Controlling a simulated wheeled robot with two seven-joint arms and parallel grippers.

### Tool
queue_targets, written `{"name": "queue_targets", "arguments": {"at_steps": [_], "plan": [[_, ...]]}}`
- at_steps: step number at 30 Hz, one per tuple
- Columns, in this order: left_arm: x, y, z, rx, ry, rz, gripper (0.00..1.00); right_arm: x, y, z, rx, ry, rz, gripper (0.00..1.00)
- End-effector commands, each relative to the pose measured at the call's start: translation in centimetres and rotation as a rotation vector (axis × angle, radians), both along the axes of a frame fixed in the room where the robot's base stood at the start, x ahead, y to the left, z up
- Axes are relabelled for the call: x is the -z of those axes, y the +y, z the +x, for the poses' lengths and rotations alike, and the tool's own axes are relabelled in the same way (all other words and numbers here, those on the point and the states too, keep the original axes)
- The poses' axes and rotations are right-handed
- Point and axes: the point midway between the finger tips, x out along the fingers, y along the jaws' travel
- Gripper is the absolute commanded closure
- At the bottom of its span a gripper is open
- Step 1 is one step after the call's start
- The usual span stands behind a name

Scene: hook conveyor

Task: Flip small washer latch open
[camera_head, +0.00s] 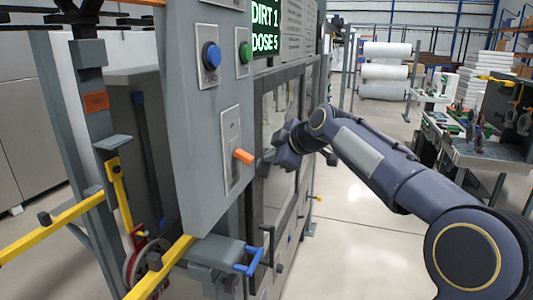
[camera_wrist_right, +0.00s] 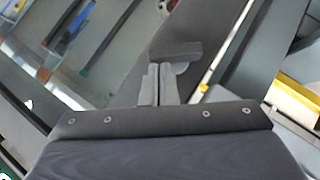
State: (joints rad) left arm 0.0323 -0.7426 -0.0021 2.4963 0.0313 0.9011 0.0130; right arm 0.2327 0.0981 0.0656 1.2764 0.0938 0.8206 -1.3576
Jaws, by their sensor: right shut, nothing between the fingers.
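The washer is the tall grey machine with a windowed door frame (camera_head: 255,110). My right gripper (camera_head: 265,162) is at the door frame, just right of an orange-tipped lever (camera_head: 243,156) on the control panel. In the right wrist view its two fingers (camera_wrist_right: 158,85) are together, with nothing between them. A dark grey block (camera_wrist_right: 175,50) lies right at the fingertips; it may be the small latch, but I cannot tell whether they touch. The latch's position is not clear in the head view, where the gripper covers that spot. My left gripper is out of view.
The control panel carries a blue button (camera_head: 211,55) and a green button (camera_head: 245,52). A blue handle (camera_head: 250,262) sticks out low on the machine. Yellow rails (camera_head: 55,230) run at the left. The floor (camera_head: 340,235) right of the washer is clear.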

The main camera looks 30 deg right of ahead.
Motion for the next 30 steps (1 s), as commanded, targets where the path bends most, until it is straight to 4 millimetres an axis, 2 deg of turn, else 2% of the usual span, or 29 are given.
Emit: {"name": "queue_targets", "arguments": {"at_steps": [9, 14, 30], "plan": [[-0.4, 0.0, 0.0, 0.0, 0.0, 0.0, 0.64, -0.1, -0.9, 0.0, 0.001, 0.012, 0.013, 1.0], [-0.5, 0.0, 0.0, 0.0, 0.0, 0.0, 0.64, 0.1, -1.3, 0.4, 0.001, 0.104, 0.119, 1.0], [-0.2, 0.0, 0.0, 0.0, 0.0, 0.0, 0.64, 0.5, -1.7, 0.7, 0.001, 0.097, 0.112, 1.0]]}}
